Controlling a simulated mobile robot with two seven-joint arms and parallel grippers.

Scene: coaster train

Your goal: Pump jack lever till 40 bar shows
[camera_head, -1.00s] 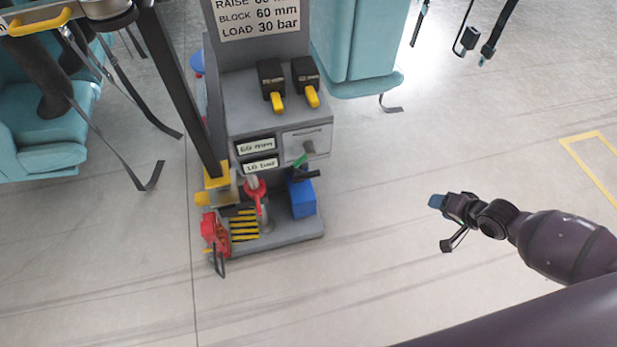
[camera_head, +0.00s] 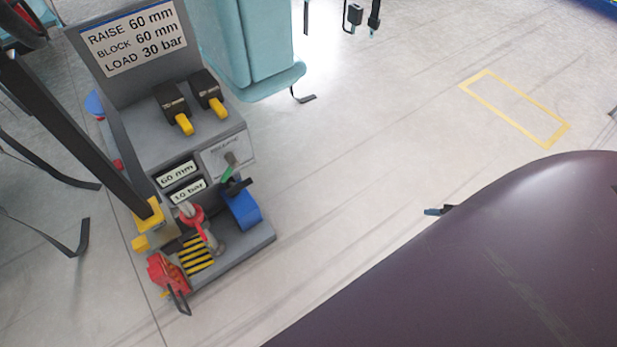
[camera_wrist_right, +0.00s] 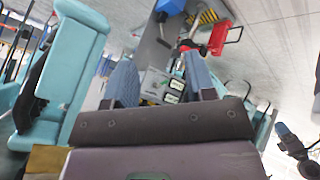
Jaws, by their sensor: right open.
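The grey jack station (camera_head: 250,243) stands at the left in the head view. Its upper display (camera_head: 177,174) reads 60 mm and the lower one (camera_head: 188,191) seems to read 10 bar. The placard (camera_head: 130,38) says LOAD 30 bar. A red unit with a dark loop handle (camera_head: 168,272) sits at the base's front left, beside a red post (camera_head: 196,220); I cannot tell which part is the pump lever. My right gripper (camera_wrist_right: 162,84) is open and empty; its arm mostly hides it in the head view. A blue-tipped arm end (camera_wrist_right: 285,135), apparently my left gripper, shows in the wrist view; its jaws are unclear.
A blue block (camera_head: 243,210) stands on the base's right. Two black switches with yellow levers (camera_head: 180,108) sit on the console. A black slanted beam (camera_head: 75,135) runs down to the station. Teal seats (camera_head: 245,45) stand behind.

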